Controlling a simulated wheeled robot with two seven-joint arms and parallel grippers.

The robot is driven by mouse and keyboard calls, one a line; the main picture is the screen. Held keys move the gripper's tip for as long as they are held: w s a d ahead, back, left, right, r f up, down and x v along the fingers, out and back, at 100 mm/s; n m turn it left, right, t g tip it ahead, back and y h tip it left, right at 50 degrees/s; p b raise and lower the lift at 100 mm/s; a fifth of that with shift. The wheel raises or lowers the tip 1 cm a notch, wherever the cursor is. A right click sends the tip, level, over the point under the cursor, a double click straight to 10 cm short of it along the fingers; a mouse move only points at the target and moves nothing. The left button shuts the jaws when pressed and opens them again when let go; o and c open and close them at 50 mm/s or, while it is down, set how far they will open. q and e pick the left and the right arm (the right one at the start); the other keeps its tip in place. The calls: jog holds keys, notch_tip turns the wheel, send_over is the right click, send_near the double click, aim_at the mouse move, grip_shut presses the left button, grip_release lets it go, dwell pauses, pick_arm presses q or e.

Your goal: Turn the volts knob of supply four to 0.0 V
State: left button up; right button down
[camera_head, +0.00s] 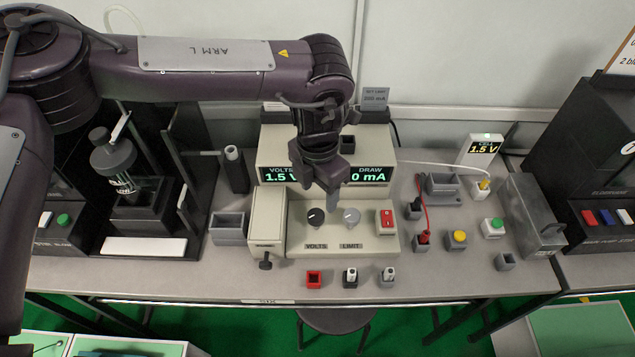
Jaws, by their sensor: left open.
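The beige power supply (296,240) stands mid-bench. Its left display (277,175) is labelled VOLTS and reads about 1.5 V, partly covered. Its right display (370,175) is labelled DRAW and its visible part reads 0 mA. The black volts knob (316,217) sits on the sloped panel above the VOLTS label. The grey limit knob (351,216) is to its right. My left gripper (332,203) points down over the panel between the two knobs, open; I cannot tell whether it touches either. My right gripper is not in view.
A red switch (386,219) is on the panel's right. A beige box (267,222) flanks its left. Red, black and white sockets line the front.

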aim_at(316, 214)
pick_arm(q)
jog(key=shift+w+a+r, duration=0.1)
jog(key=shift+w+a, duration=0.2)
jog(key=shift+s+f, duration=0.2)
jog(key=shift+s, duration=0.1)
jog(key=f, duration=0.2)
jog(key=s+f+p, duration=0.1)
jog(key=shift+f, duration=0.35)
jog(key=shift+w+f, duration=0.25)
jog(key=shift+f, duration=1.2)
jog(key=c, duration=1)
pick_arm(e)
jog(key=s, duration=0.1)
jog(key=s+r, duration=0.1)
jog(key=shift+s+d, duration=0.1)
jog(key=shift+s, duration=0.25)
